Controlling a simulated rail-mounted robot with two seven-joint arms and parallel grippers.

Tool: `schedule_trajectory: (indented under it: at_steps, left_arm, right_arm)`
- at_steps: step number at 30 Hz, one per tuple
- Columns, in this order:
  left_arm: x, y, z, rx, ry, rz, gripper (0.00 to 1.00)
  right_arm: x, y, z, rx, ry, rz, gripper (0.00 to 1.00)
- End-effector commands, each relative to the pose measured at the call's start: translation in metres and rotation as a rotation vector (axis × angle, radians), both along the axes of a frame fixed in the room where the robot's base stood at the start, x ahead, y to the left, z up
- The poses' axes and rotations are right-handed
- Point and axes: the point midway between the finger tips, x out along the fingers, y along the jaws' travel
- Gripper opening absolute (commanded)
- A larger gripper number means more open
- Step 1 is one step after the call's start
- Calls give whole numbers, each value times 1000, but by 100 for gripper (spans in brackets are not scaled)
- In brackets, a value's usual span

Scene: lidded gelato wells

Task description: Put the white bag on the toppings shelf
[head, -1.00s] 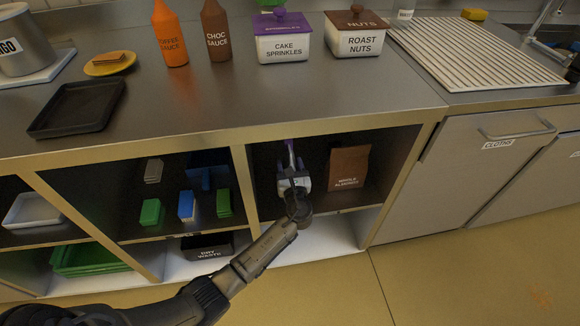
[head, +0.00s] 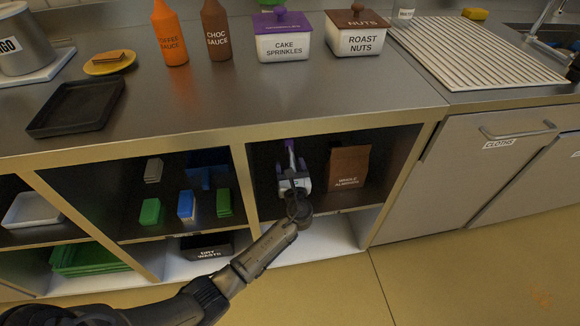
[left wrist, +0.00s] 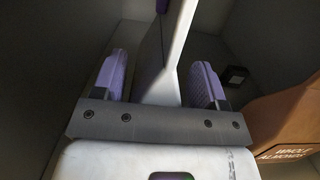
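The white bag (left wrist: 172,60) stands between the two purple-padded fingers of my left gripper (left wrist: 160,82) in the left wrist view, seen nearly edge-on. Gaps show between it and the pads, so the gripper is open around it. In the head view my left gripper (head: 292,165) reaches into the right-hand shelf compartment (head: 335,205), and the bag is mostly hidden by it. Whether the bag's base touches the shelf cannot be seen. My right gripper is not in view.
A brown bag marked whole almonds (head: 348,167) stands in the same compartment, to the right of my gripper. A divider (head: 243,180) separates it from the compartment with green and blue blocks (head: 186,205). The counter (head: 250,100) is above.

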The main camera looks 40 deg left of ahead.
Motion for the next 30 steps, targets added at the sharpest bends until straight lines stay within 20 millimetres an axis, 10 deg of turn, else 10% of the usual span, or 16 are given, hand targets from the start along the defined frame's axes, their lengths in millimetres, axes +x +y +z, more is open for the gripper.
schedule_trajectory:
  at_steps: [9, 19, 30]
  left_arm:
    - [0, 0, 0, -1, 1, 0, 66]
    - [0, 0, -1, -1, 1, 0, 96]
    - [-5, -7, -1, -2, 3, -2, 96]
  right_arm:
    - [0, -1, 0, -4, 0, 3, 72]
    - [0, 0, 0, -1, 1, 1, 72]
    - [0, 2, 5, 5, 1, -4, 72]
